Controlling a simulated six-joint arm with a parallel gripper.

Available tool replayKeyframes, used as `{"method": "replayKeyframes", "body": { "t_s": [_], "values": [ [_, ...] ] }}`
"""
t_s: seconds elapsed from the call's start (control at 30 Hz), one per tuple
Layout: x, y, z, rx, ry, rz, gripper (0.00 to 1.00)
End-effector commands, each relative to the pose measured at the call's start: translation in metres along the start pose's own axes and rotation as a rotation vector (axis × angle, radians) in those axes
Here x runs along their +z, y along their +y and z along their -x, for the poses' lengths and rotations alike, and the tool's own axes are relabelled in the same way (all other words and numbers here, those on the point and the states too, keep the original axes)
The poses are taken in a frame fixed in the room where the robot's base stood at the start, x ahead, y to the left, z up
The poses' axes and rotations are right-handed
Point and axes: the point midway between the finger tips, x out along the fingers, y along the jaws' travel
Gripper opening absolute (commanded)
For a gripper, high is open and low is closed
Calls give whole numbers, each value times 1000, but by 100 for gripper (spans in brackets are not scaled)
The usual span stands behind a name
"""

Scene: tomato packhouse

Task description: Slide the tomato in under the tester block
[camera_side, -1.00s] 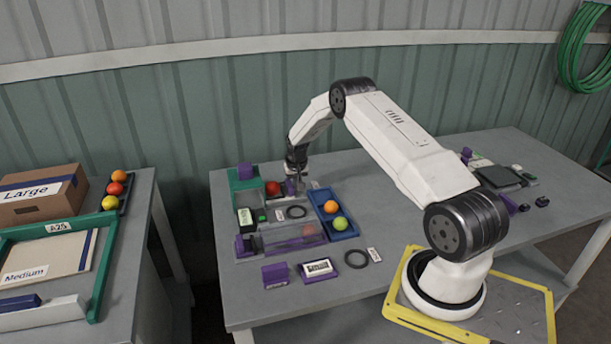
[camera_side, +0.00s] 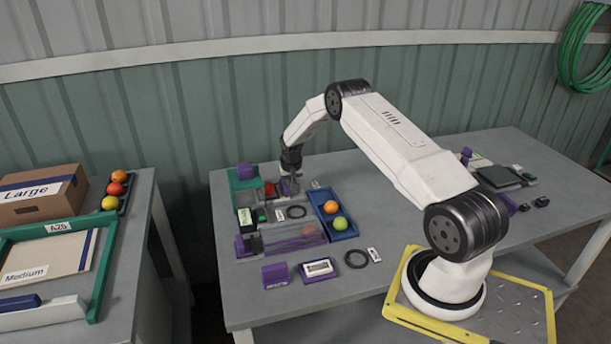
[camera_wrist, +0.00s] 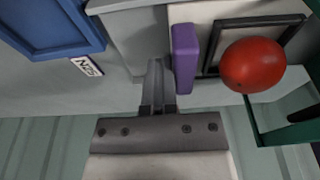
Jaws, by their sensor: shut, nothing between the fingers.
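The red tomato (camera_side: 269,188) lies beside the green stand (camera_side: 243,184) at the back left of the table. In the wrist view the tomato (camera_wrist: 252,65) rests on a pale pad with a dark frame, near a green bracket (camera_wrist: 270,128). My gripper (camera_side: 289,190) is low, just right of the tomato. Its fingers (camera_wrist: 157,88) are shut and empty. An upright purple bar (camera_wrist: 185,55) stands between the fingers and the tomato, with a gap to the tomato.
A blue tray (camera_side: 350,233) with an orange and a green tomato stands to the right. Loose purple parts (camera_side: 276,274) sit near the front edge.

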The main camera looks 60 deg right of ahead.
Motion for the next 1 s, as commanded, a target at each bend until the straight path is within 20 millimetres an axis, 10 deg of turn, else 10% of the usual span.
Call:
{"method": "replayKeyframes", "body": {
  "t_s": [1.0],
  "values": [
    [0, -13, 0, -1, 1, 0, 0]
  ]
}}
